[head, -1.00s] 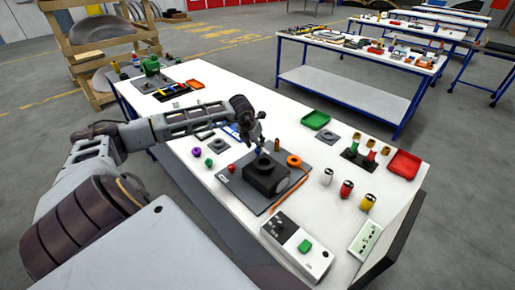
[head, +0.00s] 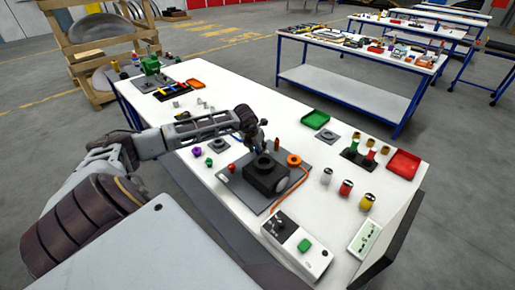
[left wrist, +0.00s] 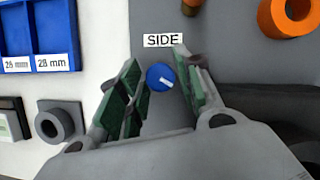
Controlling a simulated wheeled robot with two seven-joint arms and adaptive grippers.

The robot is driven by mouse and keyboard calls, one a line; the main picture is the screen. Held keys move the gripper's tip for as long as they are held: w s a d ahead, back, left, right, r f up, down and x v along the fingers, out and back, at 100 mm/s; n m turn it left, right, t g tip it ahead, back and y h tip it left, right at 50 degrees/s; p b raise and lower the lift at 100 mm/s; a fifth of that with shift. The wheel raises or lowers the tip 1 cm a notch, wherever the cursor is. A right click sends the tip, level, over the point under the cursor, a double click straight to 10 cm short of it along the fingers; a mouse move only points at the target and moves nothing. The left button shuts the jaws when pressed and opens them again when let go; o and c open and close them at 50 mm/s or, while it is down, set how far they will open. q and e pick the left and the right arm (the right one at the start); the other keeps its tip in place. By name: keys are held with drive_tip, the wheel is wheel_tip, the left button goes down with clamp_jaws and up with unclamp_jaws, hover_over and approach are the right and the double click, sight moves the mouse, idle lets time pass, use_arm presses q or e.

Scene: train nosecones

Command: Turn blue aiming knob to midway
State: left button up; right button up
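The blue aiming knob (left wrist: 160,77) shows in the left wrist view as a small round knob on a dark grey plate (left wrist: 220,40). A white mark on it points right and slightly down. A white label reading SIDE (left wrist: 163,41) lies just above it in the picture. My left gripper (left wrist: 160,72) is open, with one green-padded finger on each side of the knob; I see gaps between the pads and the knob. In the head view my left gripper (head: 260,145) is just behind the black block (head: 265,176) and hides the knob. My right gripper is not in view.
An orange ring (head: 294,160) stands right of the block, and a brown peg (head: 277,144) beside the gripper. A control box with a green button (head: 304,245) sits in front. A blue tray (left wrist: 40,38) and a grey ring (left wrist: 55,122) are left of the fingers.

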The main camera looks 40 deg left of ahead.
use_arm(q)
drive_tip(key=c, duration=0.6)
drive_tip(key=shift+o, duration=0.2)
drive_tip(key=shift+m+b, duration=0.3)
